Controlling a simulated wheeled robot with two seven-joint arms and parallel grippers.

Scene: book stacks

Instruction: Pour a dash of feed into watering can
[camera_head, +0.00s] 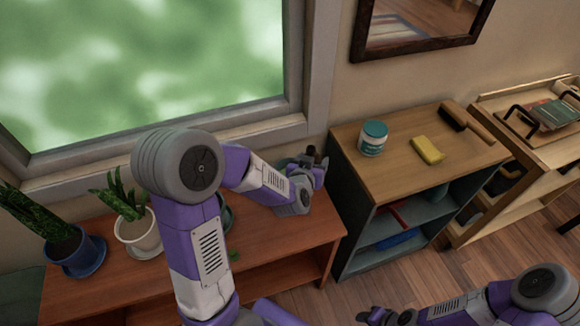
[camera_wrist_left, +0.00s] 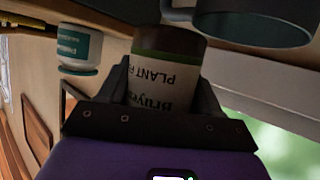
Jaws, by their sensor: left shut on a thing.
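My left gripper (camera_head: 318,170) is shut on a dark brown bottle (camera_wrist_left: 165,80) with a pale label reading "PLANT". The wrist view is upside down, and the bottle appears roughly upright. Its dark top (camera_head: 311,151) shows above the fingers in the head view. A grey-teal rounded vessel with a handle (camera_wrist_left: 252,24), probably the watering can, is beside the bottle in the wrist view, apart from it. In the head view, my left arm and gripper hide most of it. My right gripper (camera_head: 378,316) is low at the bottom edge, far from both; its jaw opening is unclear.
Potted plants in a blue pot (camera_head: 84,258) and a white pot (camera_head: 139,238) stand on the wooden bench (camera_head: 290,247) below the window. On the shelf unit (camera_head: 395,165) at right are a teal-lidded jar (camera_head: 373,139), a yellow sponge (camera_head: 427,149) and a brush (camera_head: 466,122).

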